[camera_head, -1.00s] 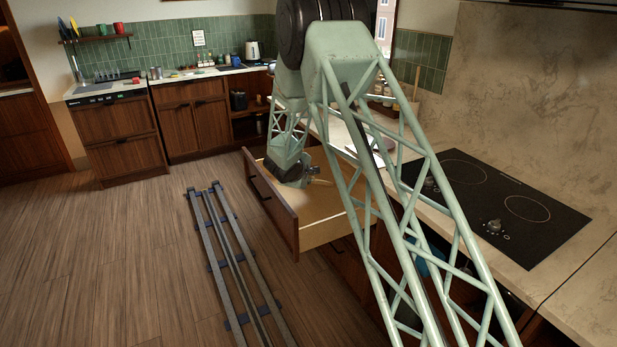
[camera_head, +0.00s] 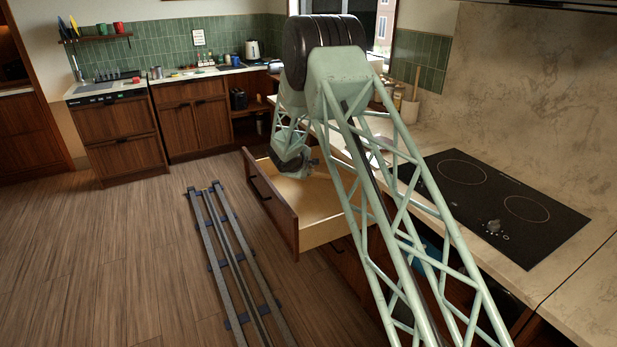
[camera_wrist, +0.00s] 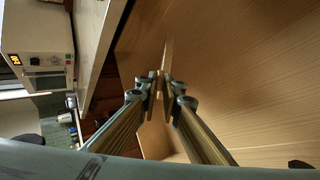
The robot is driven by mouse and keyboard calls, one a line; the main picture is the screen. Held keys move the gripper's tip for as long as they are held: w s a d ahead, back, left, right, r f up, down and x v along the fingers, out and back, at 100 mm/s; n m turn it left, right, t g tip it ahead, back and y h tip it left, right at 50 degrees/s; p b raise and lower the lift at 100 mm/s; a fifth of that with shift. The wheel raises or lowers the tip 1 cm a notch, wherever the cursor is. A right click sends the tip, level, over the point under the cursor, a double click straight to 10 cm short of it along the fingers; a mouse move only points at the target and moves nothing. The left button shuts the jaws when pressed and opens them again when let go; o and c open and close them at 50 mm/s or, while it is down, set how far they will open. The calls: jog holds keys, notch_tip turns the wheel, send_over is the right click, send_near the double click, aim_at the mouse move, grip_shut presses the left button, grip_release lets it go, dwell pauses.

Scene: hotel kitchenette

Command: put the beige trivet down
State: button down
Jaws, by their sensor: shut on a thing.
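My gripper (camera_wrist: 160,88) is in the middle of the wrist view, its fingers closed together on a thin, light beige strip. This strip looks like the beige trivet (camera_wrist: 168,52) seen edge-on; its face cannot be made out. In the head view, my wrist is over the far end of the open drawer (camera_head: 272,210). The trivet cannot be made out there, and the fingers are too small to read. I cannot tell whether the trivet touches anything.
The drawer's visible pale floor (camera_head: 325,200) looks bare. The counter with a black hob (camera_head: 495,205) lies to the right. Floor rails (camera_head: 235,260) run left of the drawer.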

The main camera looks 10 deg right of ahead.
jog(key=shift+f+b, duration=0.3)
jog(key=shift+f, duration=1.5)
jog(key=c, duration=2.8)
grip_release()
jog(key=shift+p+v, duration=0.3)
jog(key=shift+v, duration=5.8)
